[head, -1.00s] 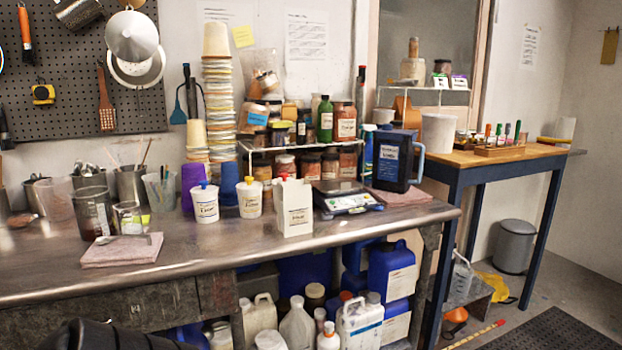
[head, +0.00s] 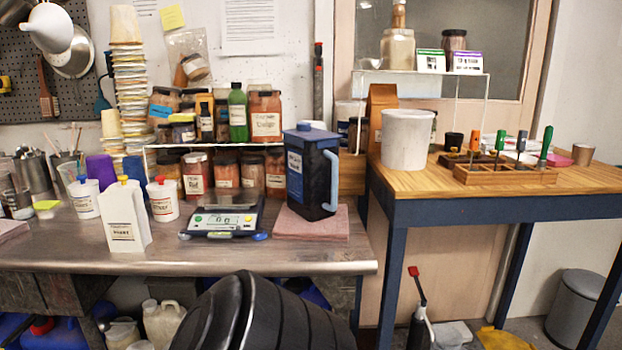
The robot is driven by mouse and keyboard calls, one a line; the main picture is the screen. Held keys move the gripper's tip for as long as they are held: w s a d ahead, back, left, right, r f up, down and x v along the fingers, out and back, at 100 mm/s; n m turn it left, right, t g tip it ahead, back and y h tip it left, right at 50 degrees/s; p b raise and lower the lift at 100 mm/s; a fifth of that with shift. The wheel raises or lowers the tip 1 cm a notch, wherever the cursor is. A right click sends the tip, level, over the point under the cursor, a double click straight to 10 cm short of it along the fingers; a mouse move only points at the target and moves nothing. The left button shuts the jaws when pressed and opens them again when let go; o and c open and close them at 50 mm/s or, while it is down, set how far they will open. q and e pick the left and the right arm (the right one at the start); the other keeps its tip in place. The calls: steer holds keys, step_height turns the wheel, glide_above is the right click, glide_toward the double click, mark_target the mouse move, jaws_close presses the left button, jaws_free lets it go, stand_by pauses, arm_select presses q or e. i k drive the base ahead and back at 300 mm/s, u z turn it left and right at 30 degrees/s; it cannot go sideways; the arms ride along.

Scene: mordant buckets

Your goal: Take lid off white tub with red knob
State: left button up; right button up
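The white tub with the red knob (head: 163,201) stands on the metal bench, right of the white carton (head: 126,219). Its lid (head: 161,187) is on, with the red knob (head: 160,179) on top. A similar white tub with a blue knob (head: 85,201) stands left of the carton. A yellow knob (head: 124,179) shows above the carton; the tub under it is mostly hidden. Neither of my grippers is in view.
A digital scale (head: 224,219) stands right of the tubs. A dark jug (head: 311,175) stands on a pink cloth stack (head: 311,224). Stacked cups (head: 131,90) and a jar rack (head: 245,147) stand behind. The bench front (head: 200,253) is bare.

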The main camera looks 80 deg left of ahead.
mark_target(161, 185)
steer(key=i, duration=0.65)
steer(key=u, duration=3.7)
